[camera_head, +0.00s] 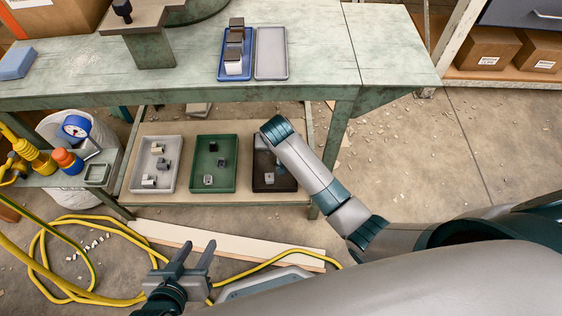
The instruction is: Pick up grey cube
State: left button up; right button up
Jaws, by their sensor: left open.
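Several small cube-like blocks in grey, dark and pale tones are in view, and I cannot tell which one is meant. Some stand in a row in a blue tray (221,66) on the bench top, a silvery one (233,68) nearest me. Others lie on the lower shelf in a light grey tray (138,165), a green tray (230,183) and a dark tray (291,183). A grey block (220,162) sits in the green tray. My left gripper (194,246) is open and empty at the bottom, apart from the trays. My right gripper is not visible.
An empty grey tray (271,55) lies beside the blue one. The green bench (330,50) overhangs the lower shelf (190,125). My right arm crosses near the dark tray. A yellow hose (45,262) and a pale board (228,243) lie on the floor.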

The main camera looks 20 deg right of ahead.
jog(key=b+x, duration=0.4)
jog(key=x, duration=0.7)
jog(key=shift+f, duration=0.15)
pick_arm(q)
jog(key=w+d+r+t+h, duration=0.1)
jog(key=w+d+r+t, duration=0.1)
jog(key=r+t, duration=0.2)
jog(key=w+d+r+t+h, duration=0.2)
jog(key=r+t, duration=0.3)
jog(key=r, duration=0.4)
jog(key=shift+w+d+r+m, duration=0.15)
jog(key=shift+r+m, duration=0.15)
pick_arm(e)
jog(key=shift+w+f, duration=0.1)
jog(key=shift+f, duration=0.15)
pick_arm(q)
jog(key=shift+r, duration=0.15)
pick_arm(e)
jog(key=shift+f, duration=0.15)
